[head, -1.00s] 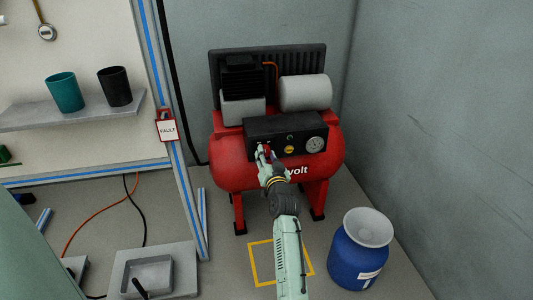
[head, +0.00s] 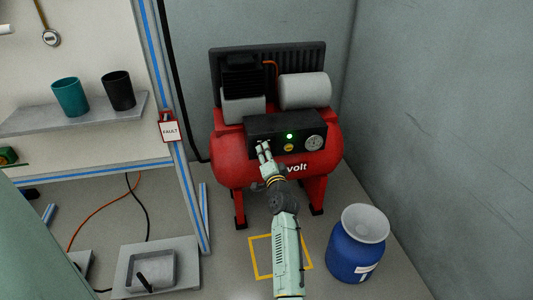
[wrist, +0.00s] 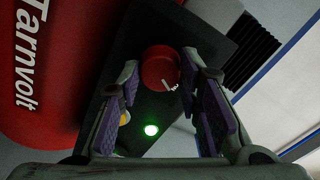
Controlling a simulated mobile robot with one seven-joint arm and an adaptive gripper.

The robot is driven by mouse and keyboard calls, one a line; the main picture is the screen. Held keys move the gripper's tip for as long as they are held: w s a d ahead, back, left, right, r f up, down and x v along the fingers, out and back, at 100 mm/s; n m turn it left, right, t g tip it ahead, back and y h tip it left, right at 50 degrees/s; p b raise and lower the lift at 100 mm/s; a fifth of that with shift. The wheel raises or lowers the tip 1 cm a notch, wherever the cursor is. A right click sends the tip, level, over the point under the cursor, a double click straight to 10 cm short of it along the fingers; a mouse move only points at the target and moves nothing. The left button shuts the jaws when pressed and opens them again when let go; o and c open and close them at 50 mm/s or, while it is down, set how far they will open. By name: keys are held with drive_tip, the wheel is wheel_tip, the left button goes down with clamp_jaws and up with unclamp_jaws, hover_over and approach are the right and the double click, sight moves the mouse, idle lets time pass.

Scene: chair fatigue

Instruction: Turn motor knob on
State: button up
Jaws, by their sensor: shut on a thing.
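The red motor knob (wrist: 158,66) sits on the compressor's black control panel (head: 262,127). In the wrist view it lies between the two purple-padded fingers, with a white mark toward the lower right. My gripper (head: 264,149) is at the left part of the panel, shut on the knob. The fingers hide the knob in the head view. A green light (head: 289,136) on the panel is lit, and it also glows in the wrist view (wrist: 151,130).
The red compressor tank (head: 228,160) stands in the corner between grey walls. A yellow button (head: 289,147) and a round gauge (head: 314,143) are on the panel right of my gripper. A blue barrel (head: 355,250) stands at the lower right. A fault tag (head: 169,131) hangs at left.

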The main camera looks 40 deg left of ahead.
idle(0.4)
drive_tip(key=o, duration=1.2)
drive_tip(key=shift+r, duration=0.1)
wheel_tip(320, 180, up, 8)
drive_tip(key=shift+s+a+r, duration=0.1)
drive_tip(key=shift+r, duration=0.85)
